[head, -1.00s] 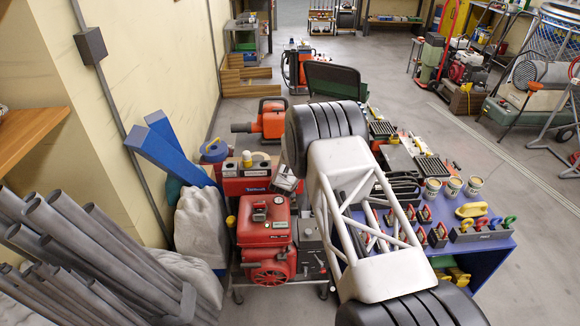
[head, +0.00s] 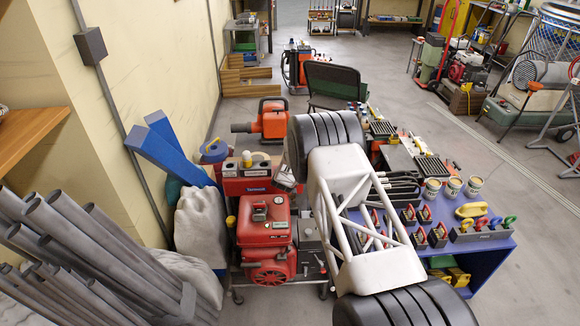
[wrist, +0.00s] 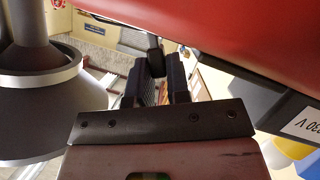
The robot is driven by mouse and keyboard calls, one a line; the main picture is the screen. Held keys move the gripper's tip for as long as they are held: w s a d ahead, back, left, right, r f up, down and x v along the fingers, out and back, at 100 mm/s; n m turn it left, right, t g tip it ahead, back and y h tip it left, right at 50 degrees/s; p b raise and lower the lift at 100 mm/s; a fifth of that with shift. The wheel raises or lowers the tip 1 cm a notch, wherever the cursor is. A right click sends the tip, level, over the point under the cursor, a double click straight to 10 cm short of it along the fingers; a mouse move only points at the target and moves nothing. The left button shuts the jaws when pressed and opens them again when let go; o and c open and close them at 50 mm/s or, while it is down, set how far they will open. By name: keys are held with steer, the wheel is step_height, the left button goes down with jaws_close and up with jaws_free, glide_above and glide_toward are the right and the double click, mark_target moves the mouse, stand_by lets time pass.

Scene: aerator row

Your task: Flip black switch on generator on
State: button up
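A small black rounded piece (wrist: 155,56) shows in the gap between the fingertips. It may be the black switch, and I cannot tell whether the fingers touch it. A large red surface (wrist: 230,28), perhaps the generator's housing, fills the upper right close to the fingers. In the head view my arm hides most of the gripper, and the switch cannot be made out.
A grey cone-shaped part (wrist: 40,90) is close on the left in the wrist view. Grey pipes (head: 90,250) and a pale sack (head: 200,228) stand left of the generator. The blue table (head: 482,250) with tools and cans is on the right. Floor in front is clear.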

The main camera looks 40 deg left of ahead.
jaws_close()
steer(key=shift+w+d+r+m, duration=0.1)
steer(key=shift+d+m, duration=0.05)
steer(key=shift+m, duration=0.15)
steer(key=shift+w+d+r+m+g+y, duration=0.15)
steer(key=shift+w+d+m+g+y, duration=0.3)
steer(key=shift+m, duration=0.25)
steer(key=shift+w+d+r+m+g+y, duration=0.15)
steer(key=shift+m+g+y, duration=0.1)
steer(key=shift+m, duration=0.15)
steer(key=shift+w+d+f+m+g+y, duration=0.1)
steer(key=shift+m+g, duration=0.1)
steer(key=shift+m, duration=0.2)
steer(key=shift+w+d+m+g+y, duration=0.65)
steer(key=shift+m+g+y, duration=0.05)
steer(key=shift+m, duration=0.6)
steer(key=shift+w+d+f+m+g+y, duration=0.3)
steer(key=shift+m+y, duration=0.1)
steer(key=shift+m, duration=0.2)
steer(key=shift+o, duration=1.2)
jaws_free()
